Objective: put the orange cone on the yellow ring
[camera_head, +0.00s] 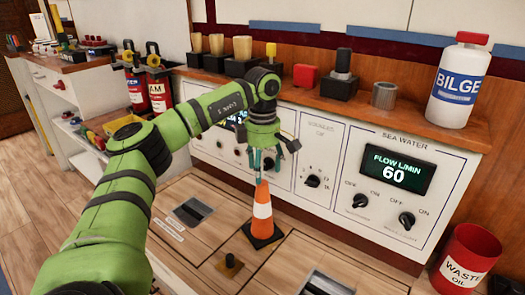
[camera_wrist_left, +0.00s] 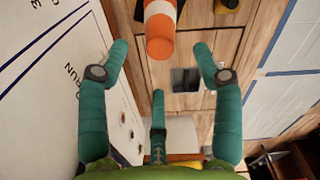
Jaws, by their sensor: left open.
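An orange traffic cone (camera_head: 262,214) with a white band and a black square base stands upright on the wooden floor panels. My left gripper (camera_head: 262,158) is just above the cone's tip, its teal fingers pointing down. In the left wrist view the fingers (camera_wrist_left: 160,62) are spread with nothing between them, and the cone (camera_wrist_left: 160,32) shows beyond them at the top edge. My right gripper is not in view.
A panel with dials (camera_head: 385,190) stands behind the cone, under a wooden shelf holding a BILGE bottle (camera_head: 459,82) and several small fittings. A red waste oil bin (camera_head: 468,257) is at the lower right. Floor hatches (camera_head: 192,211) lie left of the cone.

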